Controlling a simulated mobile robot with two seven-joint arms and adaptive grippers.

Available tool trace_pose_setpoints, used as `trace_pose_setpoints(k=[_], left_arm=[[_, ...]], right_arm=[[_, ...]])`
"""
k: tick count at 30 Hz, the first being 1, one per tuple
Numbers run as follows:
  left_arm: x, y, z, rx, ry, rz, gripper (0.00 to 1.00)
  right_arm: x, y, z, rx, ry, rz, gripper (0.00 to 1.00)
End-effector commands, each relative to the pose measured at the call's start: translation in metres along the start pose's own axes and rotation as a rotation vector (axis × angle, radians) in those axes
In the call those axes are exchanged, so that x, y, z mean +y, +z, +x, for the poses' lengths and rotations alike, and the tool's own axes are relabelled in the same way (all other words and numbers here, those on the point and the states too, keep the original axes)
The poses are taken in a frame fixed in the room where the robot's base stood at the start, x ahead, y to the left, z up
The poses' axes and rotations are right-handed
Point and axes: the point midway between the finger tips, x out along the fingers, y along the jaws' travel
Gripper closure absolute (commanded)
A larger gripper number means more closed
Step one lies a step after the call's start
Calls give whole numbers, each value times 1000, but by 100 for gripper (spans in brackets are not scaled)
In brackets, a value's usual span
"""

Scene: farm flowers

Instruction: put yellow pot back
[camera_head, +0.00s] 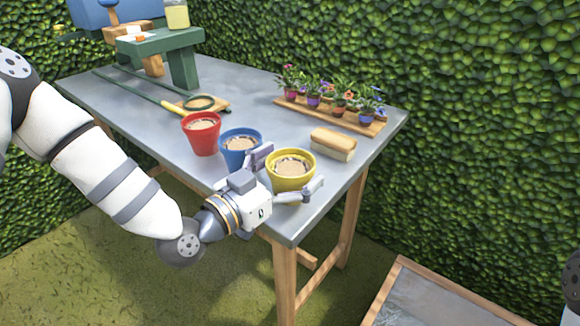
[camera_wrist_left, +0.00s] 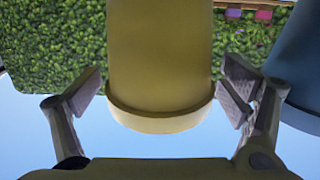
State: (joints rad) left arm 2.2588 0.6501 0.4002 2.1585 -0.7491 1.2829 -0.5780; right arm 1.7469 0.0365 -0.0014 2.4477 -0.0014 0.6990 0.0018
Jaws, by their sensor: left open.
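The yellow pot (camera_head: 291,178), filled with soil, stands upright near the front right corner of the grey table. My left gripper (camera_head: 287,172) is open, with one finger on each side of the pot. In the left wrist view the pot (camera_wrist_left: 160,60) fills the middle, between the two open fingers (camera_wrist_left: 163,92), with a gap on both sides. The blue pot (camera_head: 240,150) stands just left of it, close to one finger, and also shows at the right edge of the left wrist view (camera_wrist_left: 303,70). My right gripper is not in view.
The red pot (camera_head: 201,134) stands left of the blue one. A brush (camera_head: 333,145) lies right of the yellow pot. Small flower pots stand on a wooden tray (camera_head: 335,117) behind. A green stand (camera_head: 183,62) is at the back left. The table's middle is clear.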

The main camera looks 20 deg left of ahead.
Motion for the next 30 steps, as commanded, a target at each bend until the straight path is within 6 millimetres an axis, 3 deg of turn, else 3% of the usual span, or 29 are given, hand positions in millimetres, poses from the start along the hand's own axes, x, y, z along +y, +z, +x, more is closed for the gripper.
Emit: trace_pose_setpoints(k=[5,15,19,24,26,28,30], left_arm=[[-1,-5,-14,0,-2,0,10],[0,-6,-101,2,-2,0,10],[0,-5,-117,2,-1,0,10],[1,-2,-121,-8,2,-3,10],[7,15,-122,-74,16,-25,10],[25,65,-133,-271,49,-90,10],[52,134,-166,-573,68,-185,10]], right_arm=[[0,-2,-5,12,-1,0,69],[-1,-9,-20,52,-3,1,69],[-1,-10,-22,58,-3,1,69],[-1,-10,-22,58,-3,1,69],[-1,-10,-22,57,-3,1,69],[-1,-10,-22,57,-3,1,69],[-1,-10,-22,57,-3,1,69]])
